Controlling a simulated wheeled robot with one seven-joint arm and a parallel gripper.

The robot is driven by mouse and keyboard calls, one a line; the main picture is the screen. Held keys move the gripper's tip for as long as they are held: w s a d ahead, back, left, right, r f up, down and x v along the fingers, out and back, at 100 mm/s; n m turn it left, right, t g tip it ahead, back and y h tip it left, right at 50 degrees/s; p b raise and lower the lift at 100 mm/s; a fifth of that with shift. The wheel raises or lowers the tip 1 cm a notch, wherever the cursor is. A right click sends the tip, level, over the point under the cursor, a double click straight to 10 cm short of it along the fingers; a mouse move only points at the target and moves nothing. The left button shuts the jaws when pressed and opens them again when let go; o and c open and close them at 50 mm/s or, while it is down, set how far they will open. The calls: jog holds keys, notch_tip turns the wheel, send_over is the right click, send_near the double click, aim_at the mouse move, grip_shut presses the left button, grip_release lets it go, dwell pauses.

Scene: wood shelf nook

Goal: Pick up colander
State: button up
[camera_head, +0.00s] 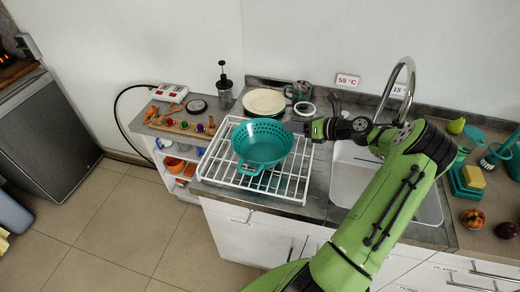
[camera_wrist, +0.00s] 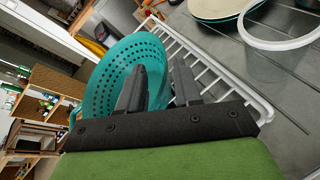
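The teal colander (camera_head: 262,143) stands upright on a white wire rack (camera_head: 221,178) on the counter. It has round holes and a handle toward the front. My gripper (camera_head: 292,127) is at the colander's right rim. In the wrist view the colander (camera_wrist: 110,80) lies behind and left of the fingers. My gripper (camera_wrist: 157,82) is open there, with a clear gap between its two fingers. The right part of the colander's rim shows between the fingers. I cannot tell whether either finger touches it.
Stacked plates (camera_head: 264,102) and a dark mug (camera_head: 299,91) stand behind the rack. The sink (camera_head: 350,165) with its tall faucet (camera_head: 408,78) is to the right. A wooden board with vegetables (camera_head: 184,124) is at the left. Some bare counter lies between rack and sink.

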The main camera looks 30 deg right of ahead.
jog(key=x, duration=0.5)
jog(key=shift+f+b, duration=0.1)
jog(key=shift+b, duration=0.25)
jog(key=shift+s, duration=0.1)
jog(key=shift+c, duration=0.3)
grip_shut()
